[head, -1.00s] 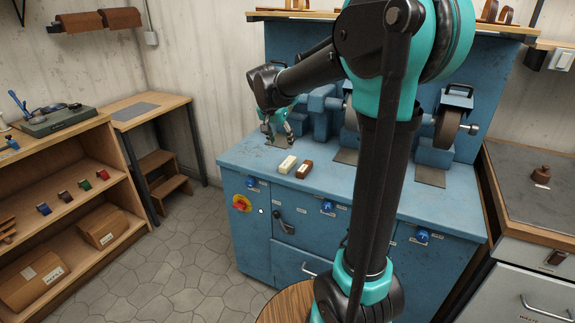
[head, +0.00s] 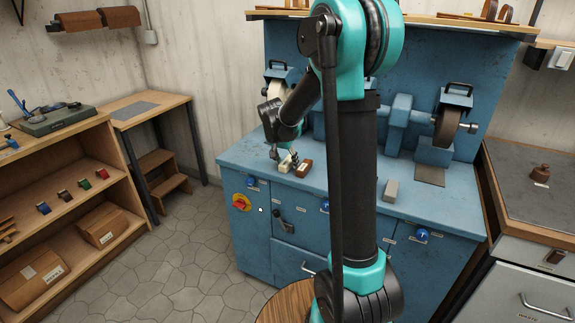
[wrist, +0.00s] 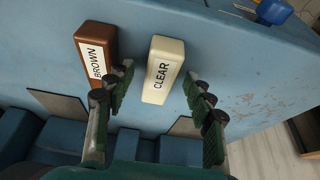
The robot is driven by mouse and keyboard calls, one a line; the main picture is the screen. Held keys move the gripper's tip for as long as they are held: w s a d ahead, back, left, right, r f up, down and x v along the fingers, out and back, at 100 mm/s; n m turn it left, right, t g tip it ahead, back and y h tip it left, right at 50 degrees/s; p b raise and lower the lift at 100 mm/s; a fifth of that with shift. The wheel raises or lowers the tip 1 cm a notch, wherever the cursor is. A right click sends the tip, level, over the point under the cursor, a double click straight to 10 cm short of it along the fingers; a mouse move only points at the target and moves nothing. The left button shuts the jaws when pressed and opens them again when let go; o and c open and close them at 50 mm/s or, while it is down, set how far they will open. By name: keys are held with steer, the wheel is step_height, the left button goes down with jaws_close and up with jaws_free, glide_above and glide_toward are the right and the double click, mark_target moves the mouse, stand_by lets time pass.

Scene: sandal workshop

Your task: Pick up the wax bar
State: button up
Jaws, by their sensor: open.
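A cream bar labelled CLEAR (wrist: 164,68) lies on the blue bench top beside a brown bar labelled BROWN (wrist: 97,56). In the head view, the cream bar (head: 287,174) is partly behind my fingers and the brown bar (head: 303,169) is just to its right. My gripper (wrist: 157,86) is open and empty, pointing down over the bench. In the wrist view, its left finger is by the gap between the two bars and its right finger is right of the cream bar. I cannot tell how high the fingertips are.
A grey block (head: 391,190) lies farther right on the blue bench (head: 237,154). Grinding wheels (head: 447,130) stand along the bench's back. A blue knob (wrist: 273,11) is on its front. A wooden shelf unit (head: 75,218) stands at left, with open floor between.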

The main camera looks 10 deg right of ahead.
steer(key=shift+c, duration=0.3)
jaws_close()
